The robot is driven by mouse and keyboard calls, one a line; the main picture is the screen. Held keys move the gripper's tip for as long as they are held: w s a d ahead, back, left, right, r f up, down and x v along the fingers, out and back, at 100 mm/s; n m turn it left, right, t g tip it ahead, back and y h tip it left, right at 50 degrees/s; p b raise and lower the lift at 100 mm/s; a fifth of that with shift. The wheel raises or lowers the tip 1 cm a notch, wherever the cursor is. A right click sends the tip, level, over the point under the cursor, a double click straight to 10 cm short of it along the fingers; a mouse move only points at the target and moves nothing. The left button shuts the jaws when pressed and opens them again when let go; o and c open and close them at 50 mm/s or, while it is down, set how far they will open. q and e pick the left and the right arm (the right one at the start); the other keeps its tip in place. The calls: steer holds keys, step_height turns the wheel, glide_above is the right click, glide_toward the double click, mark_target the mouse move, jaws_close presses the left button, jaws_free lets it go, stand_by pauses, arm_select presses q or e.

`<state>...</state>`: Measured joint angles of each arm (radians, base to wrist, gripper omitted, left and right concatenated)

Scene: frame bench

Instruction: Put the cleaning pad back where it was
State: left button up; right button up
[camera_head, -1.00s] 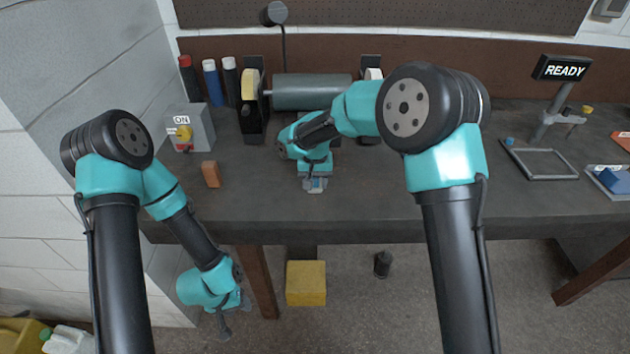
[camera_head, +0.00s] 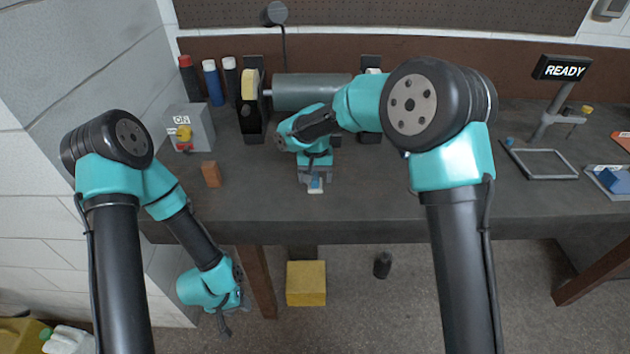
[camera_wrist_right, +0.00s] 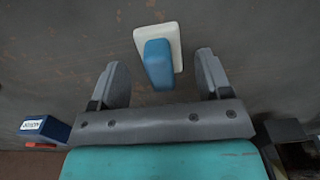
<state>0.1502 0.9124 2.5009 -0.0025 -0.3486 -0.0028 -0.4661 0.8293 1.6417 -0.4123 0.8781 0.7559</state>
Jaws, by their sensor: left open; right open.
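The cleaning pad, a white pad with a blue handle (camera_head: 316,187), lies on the dark bench near its front edge, left of centre. In the right wrist view the blue handle (camera_wrist_right: 159,63) and the white base (camera_wrist_right: 173,40) sit between the spread fingers, with a gap on each side. My right gripper (camera_head: 316,178) is open over the pad; it also shows in the right wrist view (camera_wrist_right: 160,62). My left gripper (camera_head: 224,325) is open and empty, hanging low in front of the bench.
An orange-brown block (camera_head: 211,174) and a switch box (camera_head: 190,128) stand to the left. A grinder with a grey motor (camera_head: 311,92) is behind. An empty frame (camera_head: 545,177) and a tray with a blue block (camera_head: 614,180) lie at right. The bench between is clear.

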mark_target(315, 177)
step_height(315, 177, up, 10)
stand_by(0.4)
steer(key=shift+f, duration=0.1)
stand_by(0.4)
